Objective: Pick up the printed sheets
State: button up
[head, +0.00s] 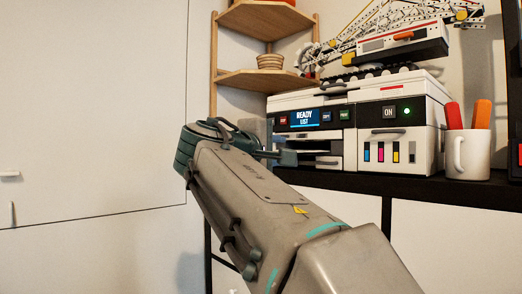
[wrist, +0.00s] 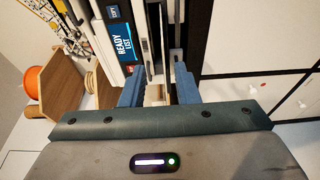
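The white and black printer (head: 345,112) stands on a black-topped cabinet, its screen reading "READY LIST". Its output slot (head: 322,160) is low on the left of its front. The printer also shows turned sideways in the wrist view (wrist: 112,15). My gripper (head: 288,156) is at the left front of this slot. In the wrist view its two blue fingers (wrist: 157,86) are apart, in front of the slot. A pale strip (wrist: 155,92) shows between them, perhaps the sheets' edge; I cannot tell whether the fingers touch it.
A white mug (head: 468,155) with orange-handled tools stands right of the printer. A model crane (head: 400,45) sits on top of it. Wooden corner shelves (head: 262,82) stand behind on the left. The black cabinet top (head: 400,186) runs below the printer. A white door fills the left.

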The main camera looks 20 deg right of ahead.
jog(key=x, duration=0.2)
jog(key=p+x, duration=0.1)
jog(key=x, duration=0.2)
jog(key=shift+d+f+p, duration=0.2)
jog(key=shift+p, duration=0.1)
grip_shut()
